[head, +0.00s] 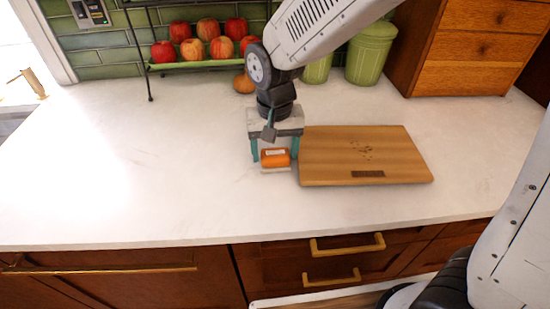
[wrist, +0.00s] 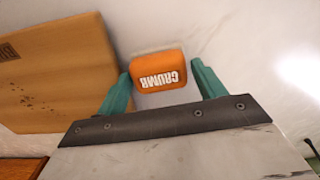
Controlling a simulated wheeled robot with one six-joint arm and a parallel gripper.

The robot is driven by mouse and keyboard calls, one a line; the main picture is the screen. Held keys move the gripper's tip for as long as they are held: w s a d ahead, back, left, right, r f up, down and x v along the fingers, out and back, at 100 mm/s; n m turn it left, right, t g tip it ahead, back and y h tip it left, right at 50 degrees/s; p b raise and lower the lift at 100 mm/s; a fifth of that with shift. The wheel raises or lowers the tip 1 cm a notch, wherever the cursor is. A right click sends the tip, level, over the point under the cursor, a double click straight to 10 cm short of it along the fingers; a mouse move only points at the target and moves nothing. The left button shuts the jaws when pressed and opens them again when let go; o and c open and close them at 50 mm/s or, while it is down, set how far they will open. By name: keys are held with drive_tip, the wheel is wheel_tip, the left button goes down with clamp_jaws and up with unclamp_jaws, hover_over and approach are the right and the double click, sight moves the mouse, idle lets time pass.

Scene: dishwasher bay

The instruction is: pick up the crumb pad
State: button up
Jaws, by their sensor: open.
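The crumb pad (head: 275,158) is a small orange block with a white label and a pale underside, lying on the white counter. In the wrist view the crumb pad (wrist: 158,70) shows the word CRUMB. My gripper (head: 270,155) is above the counter at the pad, pointing down. In the wrist view the two teal fingers of my gripper (wrist: 157,85) are apart, one on each side of the pad. I cannot tell whether either finger touches it. The wooden board (head: 365,153) lies just right of the pad in the head view, with dark crumbs (head: 362,150) on it.
Behind stand a rack (head: 205,66) of red apples, an orange fruit (head: 243,83), green canisters (head: 370,52) and a wooden drawer box (head: 470,45). The counter (head: 140,170) is clear to the left. Its front edge lies above brown drawers (head: 340,262).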

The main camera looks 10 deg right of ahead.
drive_tip(key=shift+f, duration=0.75)
drive_tip(key=c, duration=0.6)
drive_tip(key=shift+r, duration=0.15)
wheel_tip(320, 180, up, 4)
drive_tip(key=shift+f, duration=0.15)
drive_tip(key=s+d, duration=0.2)
drive_tip(key=s, duration=0.3)
drive_tip(key=s+d, duration=0.2)
drive_tip(key=s, duration=0.3)
drive_tip(key=s+d+r, duration=0.1)
drive_tip(key=s+d, duration=0.1)
drive_tip(key=s, duration=0.2)
drive_tip(key=shift+s+d, duration=0.1)
drive_tip(key=shift+s, duration=0.3)
drive_tip(key=shift+o, duration=0.8)
drive_tip(key=shift+c, duration=0.4)
